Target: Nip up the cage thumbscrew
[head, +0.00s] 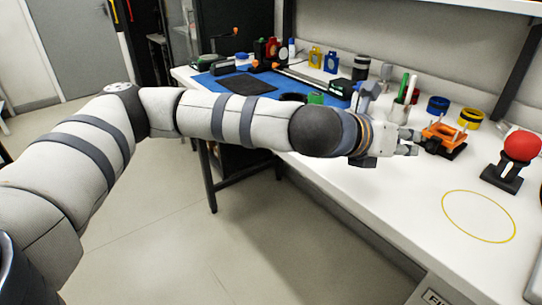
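My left arm reaches in from the left across the front of the white bench. Its gripper (414,142) points right, with its two fingers apart and nothing seen between them. Just right of the fingertips stands an orange and black fixture (443,138) with raised orange parts. A gap between the fingertips and the fixture is too small to judge. I cannot make out the cage thumbscrew clearly at this size. My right gripper is not in view.
A red ball on a black stand (522,146) stands at the right. A yellow ring (478,216) marks clear bench (400,200) in front. Blue (437,105) and yellow (470,117) rolls sit behind the fixture. A blue mat (205,82) with tools lies at the far left.

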